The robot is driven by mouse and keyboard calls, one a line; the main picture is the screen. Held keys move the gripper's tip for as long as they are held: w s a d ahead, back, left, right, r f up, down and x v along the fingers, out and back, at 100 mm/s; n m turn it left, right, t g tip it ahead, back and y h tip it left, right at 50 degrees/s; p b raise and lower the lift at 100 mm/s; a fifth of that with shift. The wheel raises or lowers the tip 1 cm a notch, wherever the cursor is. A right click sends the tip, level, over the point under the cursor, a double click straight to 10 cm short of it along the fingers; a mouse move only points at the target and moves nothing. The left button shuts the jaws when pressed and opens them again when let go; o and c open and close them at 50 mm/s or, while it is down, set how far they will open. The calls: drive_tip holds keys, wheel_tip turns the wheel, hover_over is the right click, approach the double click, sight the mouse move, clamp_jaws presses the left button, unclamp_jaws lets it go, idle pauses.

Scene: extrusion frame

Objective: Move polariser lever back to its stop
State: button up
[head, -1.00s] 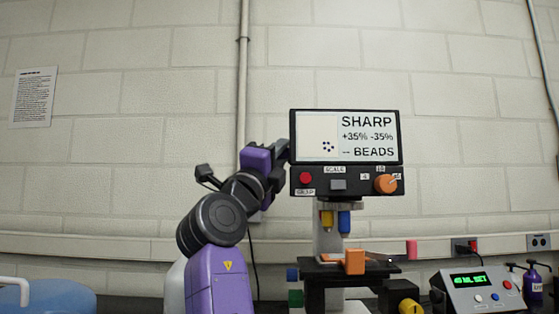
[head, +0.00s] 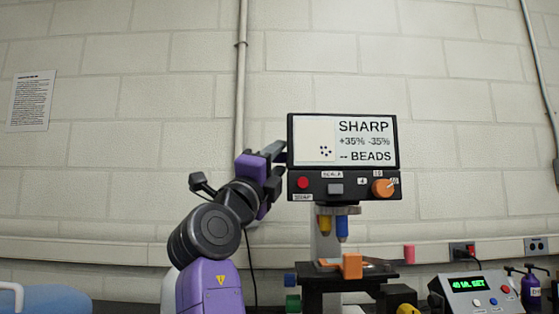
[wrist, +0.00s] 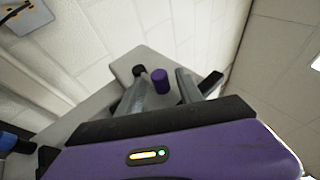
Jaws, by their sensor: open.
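The microscope (head: 324,245) stands right of my arm, with a screen (head: 342,140) reading SHARP, +35% -35% and -- BEADS. My gripper (head: 281,150) is at the screen's left edge in the head view, its fingers pointing up and right. In the wrist view my gripper (wrist: 161,75) is open, and a short purple cylinder (wrist: 160,81) shows between its fingers, with a clear gap to the right finger. It may be the polariser lever's knob; I cannot tell for sure. The lever's arm and its stop cannot be made out in either view. Nothing is held.
The control panel has a red button (head: 303,182) and an orange knob (head: 383,187). An orange block (head: 352,265) is at the stage. A grey meter box (head: 475,294) and a purple bottle (head: 531,290) stand at right.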

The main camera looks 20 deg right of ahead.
drive_tip(key=v, duration=0.6)
drive_tip(key=shift+f+b, duration=0.2)
drive_tip(key=shift+b, duration=0.1)
drive_tip(key=shift+s+a, duration=0.15)
